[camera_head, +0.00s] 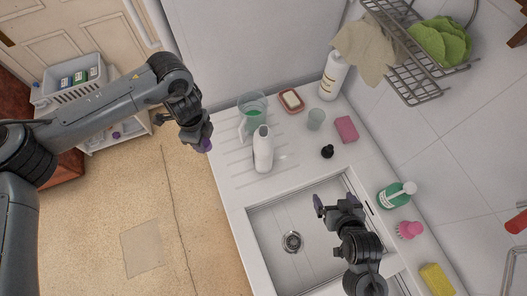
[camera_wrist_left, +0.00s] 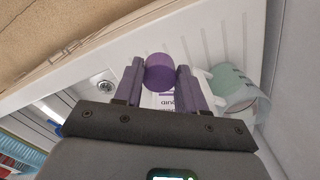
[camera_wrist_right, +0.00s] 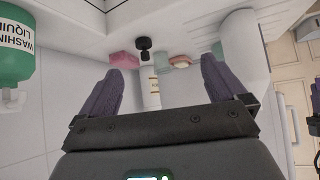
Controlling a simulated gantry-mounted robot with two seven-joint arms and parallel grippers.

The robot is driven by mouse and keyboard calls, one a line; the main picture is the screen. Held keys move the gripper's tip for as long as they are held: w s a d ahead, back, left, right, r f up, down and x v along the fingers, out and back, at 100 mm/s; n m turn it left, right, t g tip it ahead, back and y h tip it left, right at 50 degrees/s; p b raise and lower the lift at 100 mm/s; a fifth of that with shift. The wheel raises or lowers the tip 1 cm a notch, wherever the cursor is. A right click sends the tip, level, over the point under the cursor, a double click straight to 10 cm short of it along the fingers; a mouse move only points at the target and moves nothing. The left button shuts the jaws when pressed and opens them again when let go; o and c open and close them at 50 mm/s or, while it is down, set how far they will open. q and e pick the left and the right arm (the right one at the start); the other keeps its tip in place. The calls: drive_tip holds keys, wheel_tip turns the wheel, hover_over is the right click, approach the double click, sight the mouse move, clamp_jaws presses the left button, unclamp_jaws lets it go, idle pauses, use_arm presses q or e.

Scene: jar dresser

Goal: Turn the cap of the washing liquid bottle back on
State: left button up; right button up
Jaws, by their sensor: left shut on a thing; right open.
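My left gripper (camera_head: 203,143) is shut on a round purple cap (camera_wrist_left: 159,72), holding it in the air left of a white bottle (camera_head: 263,148). The white bottle stands upright on the ribbed drainboard, apart from the cap. In the left wrist view the bottle's label (camera_wrist_left: 165,103) shows between the fingers, partly hidden, with only some letters readable. A green pump bottle (camera_head: 394,196) stands right of the sink; in the right wrist view its label (camera_wrist_right: 14,32) reads "WASHING LIQUID". My right gripper (camera_head: 335,202) is open and empty above the sink.
A clear jug with green liquid (camera_head: 252,108) stands close behind the white bottle. A soap dish (camera_head: 291,100), a tumbler (camera_head: 316,119), a pink sponge (camera_head: 346,130) and a black knob (camera_head: 327,151) are behind the sink (camera_head: 266,222).

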use_arm(q)
drive_tip(key=d+r+m, duration=0.1)
drive_tip(key=d+m, duration=0.4)
drive_tip(key=m, duration=0.7)
use_arm(e)
drive_tip(key=w+a+f+m+t, duration=0.1)
drive_tip(key=w+a+f+t, duration=0.1)
drive_tip(key=w+a+t, duration=0.15)
use_arm(q)
wheel_tip(320, 180, up, 8)
drive_tip(key=m+b, duration=0.4)
drive_tip(key=m, duration=1.1)
hover_over(260, 131)
drive_tip(key=shift+d+r+m, duration=0.3)
drive_tip(key=shift+d+r, duration=0.4)
drive_tip(key=shift+r, duration=0.5)
use_arm(e)
drive_tip(key=t+h, duration=0.1)
drive_tip(key=t, duration=0.5)
approach(264, 145)
wheel_tip(264, 145, down, 4)
drive_tip(key=shift+a+r+g, duration=0.1)
drive_tip(key=shift+r+g, duration=0.1)
drive_tip(key=shift+g, duration=0.05)
drive_tip(key=w, duration=1.2)
